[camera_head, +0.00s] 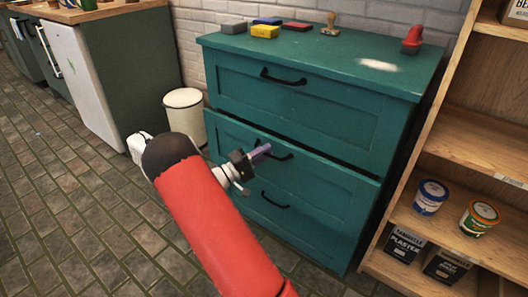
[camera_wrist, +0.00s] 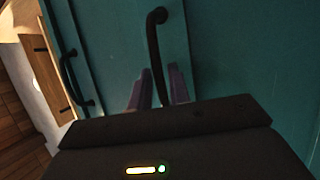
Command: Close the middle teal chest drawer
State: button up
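The teal chest (camera_head: 300,120) stands against the brick wall. Its middle drawer (camera_head: 325,176) juts out a little, with a dark gap above its front. The top drawer looks shut. My gripper (camera_head: 262,151) is at the left part of the middle drawer's black handle (camera_head: 284,154). In the wrist view the handle (camera_wrist: 155,45) runs between the two purple fingers of my gripper (camera_wrist: 158,85). The fingers are close on either side; whether they press on it is not clear. The handle's far end is hidden behind the gripper body.
Stamps and coloured blocks (camera_head: 265,31) sit on the chest top with a red object (camera_head: 412,40). A wooden shelf (camera_head: 470,140) with paint tins stands close on the right. A white bin (camera_head: 185,112) is left of the chest. The brick floor (camera_head: 60,200) at left is clear.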

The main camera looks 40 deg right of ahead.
jog(key=shift+d, duration=0.1)
grip_shut()
jog(key=shift+d, duration=0.1)
jog(key=d+b, duration=0.1)
jog(key=w+d, duration=0.1)
jog(key=d, duration=0.1)
jog(key=shift+w+d+r+b, duration=0.1)
jog(key=shift+d+b, duration=0.2)
jog(key=shift+b, duration=0.05)
grip_release()
jog(key=shift+d, duration=0.1)
